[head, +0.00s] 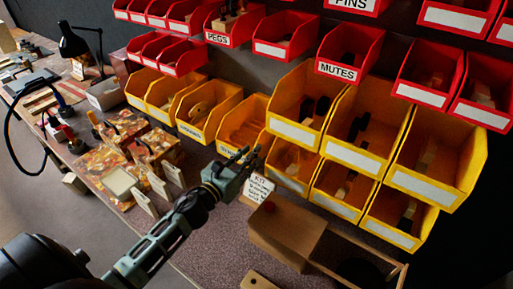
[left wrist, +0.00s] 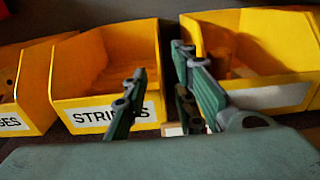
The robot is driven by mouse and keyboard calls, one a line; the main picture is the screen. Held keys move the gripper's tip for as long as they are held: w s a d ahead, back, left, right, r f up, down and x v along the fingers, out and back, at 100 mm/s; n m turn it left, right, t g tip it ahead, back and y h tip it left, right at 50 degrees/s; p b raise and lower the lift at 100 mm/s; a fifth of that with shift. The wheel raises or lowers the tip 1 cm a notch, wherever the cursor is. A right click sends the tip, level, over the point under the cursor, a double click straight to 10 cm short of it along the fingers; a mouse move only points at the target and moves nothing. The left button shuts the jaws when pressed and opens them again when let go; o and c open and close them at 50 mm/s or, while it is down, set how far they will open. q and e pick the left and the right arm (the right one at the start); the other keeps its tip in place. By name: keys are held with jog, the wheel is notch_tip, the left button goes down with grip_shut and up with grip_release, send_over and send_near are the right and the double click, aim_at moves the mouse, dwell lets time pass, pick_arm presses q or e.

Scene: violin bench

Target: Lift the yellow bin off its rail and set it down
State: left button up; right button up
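Yellow bins hang on the wall in rows. One yellow bin marked STRINGS (left wrist: 105,75) is at the left middle of the left wrist view; the bin behind my gripper in the head view (head: 243,122) appears to be the same one. Another yellow bin (left wrist: 265,50) is to its right. My left gripper (head: 245,156) is in front of the lower yellow row. In the left wrist view its fingers (left wrist: 165,75) stand apart, with nothing between them, before the gap between these two bins. Contact with a bin cannot be seen. My right gripper is not in view.
Red bins (head: 348,52) hang above the yellow ones. Below, the bench (head: 215,235) carries a wooden box (head: 285,230), a small text card (head: 258,188), several white cards (head: 158,185) and a black lamp (head: 73,40). Some speckled bench top is bare beside the box.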

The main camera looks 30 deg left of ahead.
aim_at(263, 141)
pick_arm(q)
jog(key=w, duration=0.2)
jog(key=w+p, duration=0.1)
jog(key=w, duration=0.1)
jog(key=w+d, duration=0.1)
jog(key=w, duration=0.1)
jog(key=shift+w+r, duration=0.2)
jog(key=shift+w, duration=0.6)
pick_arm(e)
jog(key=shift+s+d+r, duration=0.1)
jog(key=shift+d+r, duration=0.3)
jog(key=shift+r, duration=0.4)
pick_arm(q)
jog(key=shift+c, duration=0.5)
grip_shut()
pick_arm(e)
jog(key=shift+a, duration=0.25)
